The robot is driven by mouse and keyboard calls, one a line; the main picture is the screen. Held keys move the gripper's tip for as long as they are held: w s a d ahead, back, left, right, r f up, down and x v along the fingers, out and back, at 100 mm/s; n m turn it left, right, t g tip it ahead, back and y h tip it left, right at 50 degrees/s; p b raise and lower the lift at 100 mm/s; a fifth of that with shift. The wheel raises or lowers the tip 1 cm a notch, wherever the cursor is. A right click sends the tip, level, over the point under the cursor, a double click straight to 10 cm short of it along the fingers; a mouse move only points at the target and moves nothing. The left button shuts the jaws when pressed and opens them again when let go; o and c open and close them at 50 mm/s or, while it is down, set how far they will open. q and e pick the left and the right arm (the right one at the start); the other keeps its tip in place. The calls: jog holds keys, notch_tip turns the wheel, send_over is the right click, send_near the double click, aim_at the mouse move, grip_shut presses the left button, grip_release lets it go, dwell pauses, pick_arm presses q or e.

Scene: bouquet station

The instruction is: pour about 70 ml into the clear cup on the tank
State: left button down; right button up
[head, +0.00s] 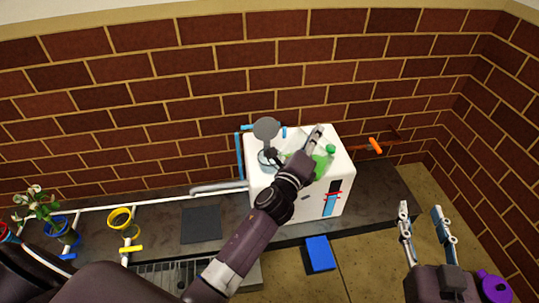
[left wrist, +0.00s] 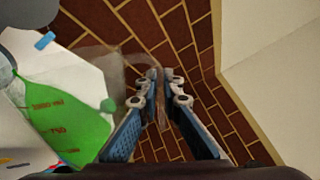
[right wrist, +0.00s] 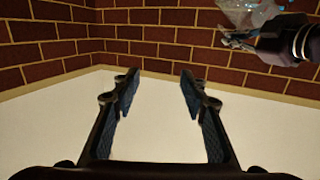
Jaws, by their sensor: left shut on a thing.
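The white tank (head: 335,150) stands against the brick wall on the dark counter. A clear cup (head: 265,157) shows on its top at the left, partly hidden by my left arm. My left gripper (head: 316,134) is over the tank's top. In the left wrist view its fingers (left wrist: 163,82) are nearly together on a clear handle-like part. Beside them is a clear jug with green liquid (left wrist: 65,118) and red volume marks; the green also shows in the head view (head: 322,166). I cannot tell the jug's exact tilt. My right gripper (head: 427,222) is open and empty, away from the tank.
A grey disc (head: 266,128) stands up by the cup.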

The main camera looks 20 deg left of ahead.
aim_at(308, 127)
pick_arm(q)
jog(key=shift+a+r+n+p, duration=0.3)
jog(key=shift+a+r, duration=0.05)
jog(key=shift+r, duration=0.1)
jog(key=shift+a+r+n, duration=0.15)
jog(key=shift+a+n, duration=0.15)
pick_arm(e)
jog(key=shift+s+d+f+g+h, duration=0.2)
jog(key=shift+f+g, duration=0.3)
jog(key=shift+f, duration=0.4)
jog(key=shift+s+d+f+g+h, duration=0.15)
jog(key=shift+s+f+g, duration=0.3)
jog(key=shift+f, duration=0.45)
jog(key=shift+s+d+f+g+h, duration=0.1)
jog(key=shift+s+d+f+g, duration=0.1)
jog(key=shift+f+g, duration=0.55)
pick_arm(q)
jog(key=shift+a+r+p, duration=0.1)
jog(key=shift+p, duration=0.2)
pick_arm(e)
jog(key=shift+s+f, duration=0.1)
jog(key=shift+f, duration=0.35)
jog(key=shift+s+d+f, duration=0.1)
jog(key=shift+f, duration=0.1)
pick_arm(q)
jog(key=shift+a, duration=0.1)
pick_arm(e)
jog(key=shift+s+d+f, duration=0.1)
jog(key=shift+s+f, duration=0.1)
jog(key=shift+f, duration=0.15)
